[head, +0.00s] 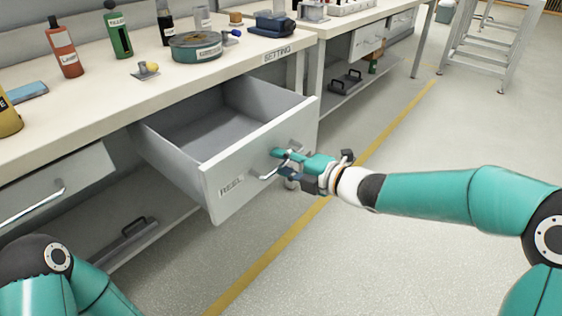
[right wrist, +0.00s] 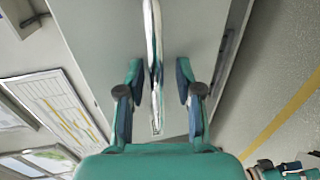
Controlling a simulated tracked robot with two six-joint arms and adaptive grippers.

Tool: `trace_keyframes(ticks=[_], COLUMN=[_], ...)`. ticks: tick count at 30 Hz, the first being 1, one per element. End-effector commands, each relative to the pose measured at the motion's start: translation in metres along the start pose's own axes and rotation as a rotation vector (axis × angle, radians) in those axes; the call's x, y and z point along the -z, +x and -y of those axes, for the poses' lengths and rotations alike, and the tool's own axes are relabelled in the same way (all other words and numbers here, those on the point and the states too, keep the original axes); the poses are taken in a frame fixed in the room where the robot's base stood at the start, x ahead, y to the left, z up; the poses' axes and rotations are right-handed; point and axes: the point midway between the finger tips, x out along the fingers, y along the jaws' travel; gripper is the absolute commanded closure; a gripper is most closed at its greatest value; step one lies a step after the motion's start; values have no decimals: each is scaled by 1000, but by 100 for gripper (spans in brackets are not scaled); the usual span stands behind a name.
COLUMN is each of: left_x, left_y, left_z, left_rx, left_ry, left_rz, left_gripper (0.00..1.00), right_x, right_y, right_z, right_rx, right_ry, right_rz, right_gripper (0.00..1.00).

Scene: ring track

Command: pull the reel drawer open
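The grey reel drawer (head: 232,187), labelled REEL, stands pulled well out from under the bench, and its inside shows empty. Its silver bar handle (head: 264,176) is on the front; it also shows in the right wrist view (right wrist: 154,40). My right gripper (head: 283,163) is at the handle. In the right wrist view its two fingers (right wrist: 158,75) stand apart on either side of the bar, with a gap visible on each side. My left gripper is out of view; only part of my left arm shows at the lower left.
The bench top (head: 110,95) holds bottles, a round teal tin (head: 196,48) and small parts. A lower shelf (head: 150,222) lies below.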

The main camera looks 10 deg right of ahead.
Motion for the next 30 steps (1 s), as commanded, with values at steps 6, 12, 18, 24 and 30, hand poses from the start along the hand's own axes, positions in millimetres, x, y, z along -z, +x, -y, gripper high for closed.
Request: trace_keyframes(ticks=[6, 12, 18, 24, 30], left_x=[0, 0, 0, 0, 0], left_y=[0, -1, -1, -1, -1], left_z=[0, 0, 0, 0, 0], left_rx=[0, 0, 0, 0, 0], left_ry=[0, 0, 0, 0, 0], left_rz=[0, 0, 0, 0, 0], left_gripper=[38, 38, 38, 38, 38], right_x=[-2, -4, -4, -3, -2], right_y=[-1, -10, -42, -83, -111], right_z=[-1, -2, -2, -1, 0], right_rx=[-2, -4, -4, -3, -2], right_ry=[0, 0, -1, 0, 0], right_rz=[5, 8, 10, 10, 5], right_gripper=[63, 63, 63, 63, 63])
